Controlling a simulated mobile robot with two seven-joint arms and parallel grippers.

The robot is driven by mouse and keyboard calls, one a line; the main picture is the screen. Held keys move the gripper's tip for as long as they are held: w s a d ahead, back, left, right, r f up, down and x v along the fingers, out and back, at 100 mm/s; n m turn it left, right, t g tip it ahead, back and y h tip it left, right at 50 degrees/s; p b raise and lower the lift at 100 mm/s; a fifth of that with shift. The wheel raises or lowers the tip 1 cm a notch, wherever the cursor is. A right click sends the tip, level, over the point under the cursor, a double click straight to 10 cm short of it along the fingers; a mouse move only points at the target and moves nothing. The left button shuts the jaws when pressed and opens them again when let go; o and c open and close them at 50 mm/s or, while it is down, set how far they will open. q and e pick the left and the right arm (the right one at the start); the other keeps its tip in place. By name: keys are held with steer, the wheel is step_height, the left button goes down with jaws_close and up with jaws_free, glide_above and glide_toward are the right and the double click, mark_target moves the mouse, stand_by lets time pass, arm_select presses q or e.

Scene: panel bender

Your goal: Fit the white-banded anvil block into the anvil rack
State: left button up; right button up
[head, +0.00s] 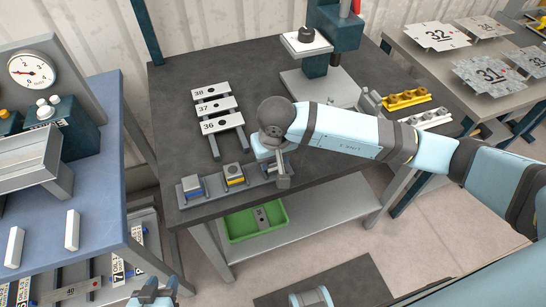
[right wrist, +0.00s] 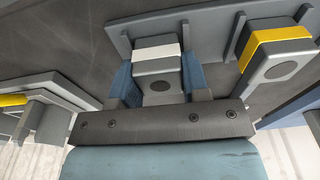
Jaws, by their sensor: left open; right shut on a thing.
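The anvil rack (head: 212,191) is a long grey strip with upright dividers along the front edge of the dark table. A blue-banded block (head: 193,187) and a yellow-banded block (head: 233,175) sit in it. My right gripper (head: 276,165) is at the rack's right end, shut on the white-banded anvil block (right wrist: 158,62), which shows between its blue fingers (right wrist: 159,82) in the right wrist view. That block lines up between two dividers, beside the yellow-banded block (right wrist: 277,55). I cannot tell if it is seated. My left gripper (head: 154,289) is open and empty, low at the left.
Plates numbered 38, 37 and 36 (head: 217,105) lie on a stand behind the rack. A press (head: 330,60) stands at the back. Yellow (head: 407,98) and white (head: 425,119) stepped pieces lie at the right. A green bin (head: 257,222) is on the lower shelf.

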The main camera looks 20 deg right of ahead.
mark_target(275, 162)
stand_by(0.4)
steer(key=o, duration=1.2)
steer(key=r, duration=0.4)
steer(key=s+r, duration=0.1)
steer(key=r, duration=0.8)
steer(key=shift+s+r, duration=0.35)
steer(key=shift+s, duration=0.05)
